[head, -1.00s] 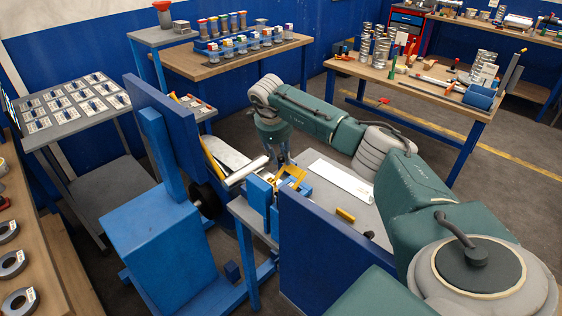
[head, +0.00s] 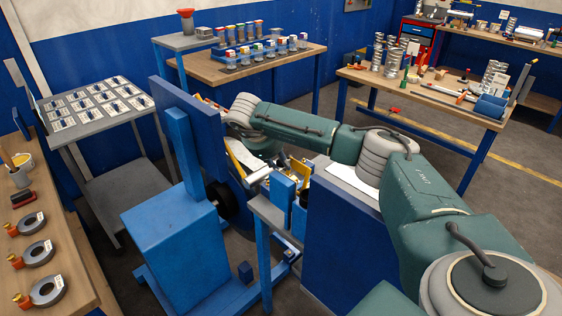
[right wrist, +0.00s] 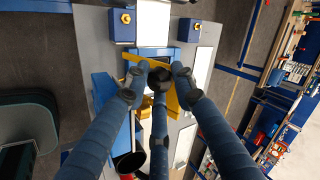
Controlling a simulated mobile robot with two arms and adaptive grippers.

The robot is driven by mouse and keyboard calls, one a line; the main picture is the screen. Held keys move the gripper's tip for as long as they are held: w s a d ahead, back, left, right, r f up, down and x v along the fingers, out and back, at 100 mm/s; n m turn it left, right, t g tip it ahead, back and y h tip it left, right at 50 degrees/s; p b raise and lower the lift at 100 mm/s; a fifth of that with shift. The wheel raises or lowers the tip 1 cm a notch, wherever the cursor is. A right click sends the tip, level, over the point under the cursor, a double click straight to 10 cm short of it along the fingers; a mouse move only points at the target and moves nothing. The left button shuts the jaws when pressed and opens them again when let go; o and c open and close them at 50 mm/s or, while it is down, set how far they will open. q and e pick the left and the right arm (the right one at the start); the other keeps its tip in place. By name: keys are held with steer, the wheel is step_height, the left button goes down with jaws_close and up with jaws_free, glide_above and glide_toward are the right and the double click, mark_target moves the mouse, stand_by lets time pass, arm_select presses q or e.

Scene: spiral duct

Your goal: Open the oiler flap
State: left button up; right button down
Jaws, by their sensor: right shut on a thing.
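A yellow bracket-like part (right wrist: 176,97) sits on a blue and grey fixture in the right wrist view; it may be the oiler flap, but I cannot be sure. It also shows in the head view (head: 297,190), partly hidden beside a blue block. My right gripper (right wrist: 157,78) has its three blue-grey fingers drawn together at the yellow part, shut on it as far as I can see. In the head view my right gripper (head: 284,163) reaches down behind the blue panel, its fingertips largely hidden. My left gripper is not in view.
The blue machine stand (head: 178,245) and its upright panel stand left of the gripper. A blue panel (head: 340,245) stands in front of the fixture. Benches with parts (head: 420,90) stand behind, and a bench with grey rings (head: 60,240) is at left. Floor is free at right.

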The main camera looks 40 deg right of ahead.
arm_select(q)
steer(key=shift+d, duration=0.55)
arm_select(e)
steer(key=shift+s+d+f, duration=0.1)
steer(key=shift+s+f, duration=0.2)
steer(key=shift+f, duration=0.25)
steer(key=c, duration=1.6)
jaws_free()
steer(key=shift+o, duration=0.8)
steer(key=shift+w+d+f, duration=0.15)
steer(key=shift+w+d, duration=0.25)
steer(key=shift+a+r, duration=0.1)
steer(key=shift+r, duration=0.1)
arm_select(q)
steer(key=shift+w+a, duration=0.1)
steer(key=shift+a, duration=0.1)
arm_select(e)
steer(key=v, duration=1.1)
steer(key=shift+a+r, duration=0.15)
steer(key=shift+a, duration=0.05)
